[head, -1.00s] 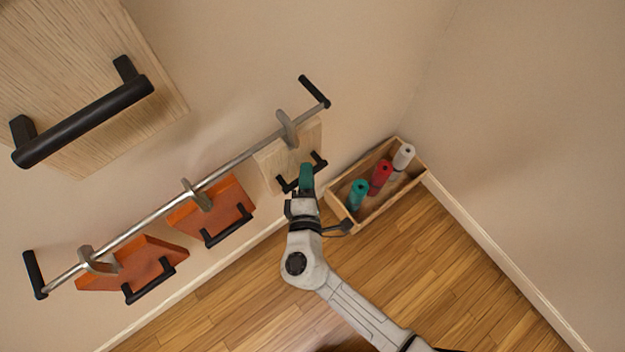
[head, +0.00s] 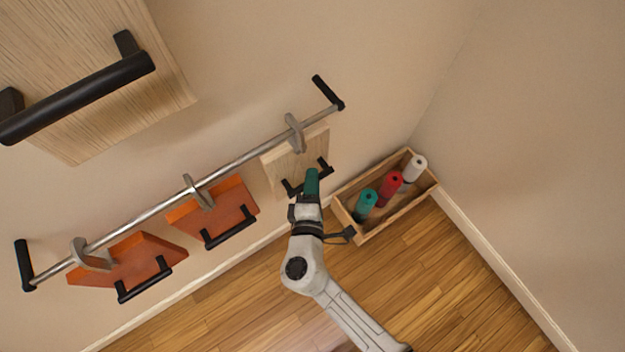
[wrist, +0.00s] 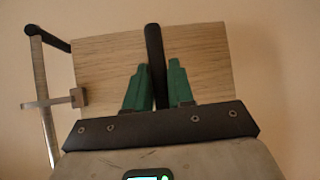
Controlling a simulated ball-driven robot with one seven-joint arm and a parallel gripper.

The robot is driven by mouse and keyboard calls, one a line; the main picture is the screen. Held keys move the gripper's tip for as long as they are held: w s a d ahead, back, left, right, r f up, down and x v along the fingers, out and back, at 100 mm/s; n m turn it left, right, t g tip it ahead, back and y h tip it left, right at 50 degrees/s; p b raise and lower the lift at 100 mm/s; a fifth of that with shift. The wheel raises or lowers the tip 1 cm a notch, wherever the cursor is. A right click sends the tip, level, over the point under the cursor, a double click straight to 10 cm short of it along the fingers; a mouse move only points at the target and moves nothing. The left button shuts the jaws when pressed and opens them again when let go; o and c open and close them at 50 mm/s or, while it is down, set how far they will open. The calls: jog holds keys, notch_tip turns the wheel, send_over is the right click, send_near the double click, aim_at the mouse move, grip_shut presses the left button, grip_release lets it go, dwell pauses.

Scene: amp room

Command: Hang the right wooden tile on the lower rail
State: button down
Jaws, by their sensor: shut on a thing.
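The right wooden tile (head: 286,166) is pale wood with a black bar handle and a grey metal hook (head: 296,133). It is at the right part of the lower rail (head: 240,160), and its hook overlaps the rail. I cannot tell for sure whether the rail bears its weight. My gripper (head: 311,182), with green fingers, is shut on the tile's handle. In the wrist view the fingers (wrist: 158,88) stand on both sides of the black handle (wrist: 155,60), against the wooden tile (wrist: 205,60). The hook (wrist: 60,101) reaches left to the rail (wrist: 42,80).
Two orange tiles (head: 130,262) (head: 213,212) hang on the rail to the left. A large wooden tile (head: 150,80) with a black handle is close at top left. A wooden crate (head: 395,214) with several rolls stands on the floor at right, near the walls.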

jog(key=shift+r, duration=0.1)
jog(key=c, duration=1)
grip_release()
jog(key=shift+o, duration=0.6)
jog(key=shift+s, duration=0.1)
